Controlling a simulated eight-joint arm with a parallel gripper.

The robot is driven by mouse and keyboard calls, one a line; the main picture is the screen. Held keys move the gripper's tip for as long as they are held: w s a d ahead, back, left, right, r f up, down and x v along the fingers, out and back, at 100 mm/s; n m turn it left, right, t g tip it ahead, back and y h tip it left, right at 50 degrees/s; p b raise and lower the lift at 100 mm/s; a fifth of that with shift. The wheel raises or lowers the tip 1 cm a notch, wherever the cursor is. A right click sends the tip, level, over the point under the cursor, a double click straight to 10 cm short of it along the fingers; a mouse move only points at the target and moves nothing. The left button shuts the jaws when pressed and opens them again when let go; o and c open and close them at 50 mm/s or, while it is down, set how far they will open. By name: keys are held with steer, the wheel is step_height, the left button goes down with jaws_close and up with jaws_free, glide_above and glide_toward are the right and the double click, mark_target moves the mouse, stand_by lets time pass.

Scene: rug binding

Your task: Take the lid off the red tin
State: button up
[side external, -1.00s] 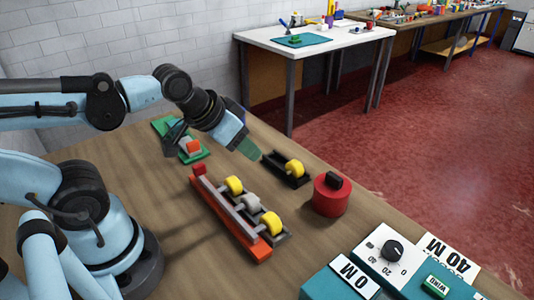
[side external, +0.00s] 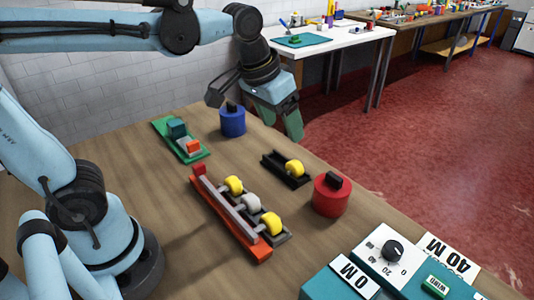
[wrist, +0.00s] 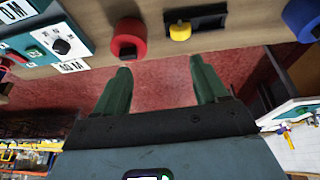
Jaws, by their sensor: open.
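The red tin (side external: 331,199) stands upright on the wooden table near its right edge. Its lid, with a black block handle (side external: 334,179) on top, is on it. In the wrist view the red tin (wrist: 128,46) shows at the top, left of centre, with its black handle (wrist: 128,39) seen against it. My gripper (side external: 290,124) is open and empty, raised beyond the table's far right edge, well apart from the tin. In the wrist view its two green fingers (wrist: 160,72) are spread, with red floor between them.
A black tray (side external: 280,171) with a yellow roll is left of the red tin. A blue tin (side external: 233,122) and a green board (side external: 165,131) stand farther back. An orange rack (side external: 215,215) holds rolls. A teal control box (side external: 400,280) is at front right.

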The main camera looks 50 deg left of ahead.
steer(key=w+d+r+g, duration=0.1)
steer(key=w+d+g, duration=0.3)
steer(key=w+d, duration=0.35)
glide_above(335, 176)
steer(key=shift+y, duration=0.3)
steer(key=f, duration=0.7)
steer(key=shift+s, duration=0.3)
steer(key=shift+w+f, duration=0.15)
steer(key=shift+f, duration=1.2)
steer(key=shift+w+f, duration=0.15)
steer(key=shift+f, duration=1.2)
steer(key=c, duration=1.1)
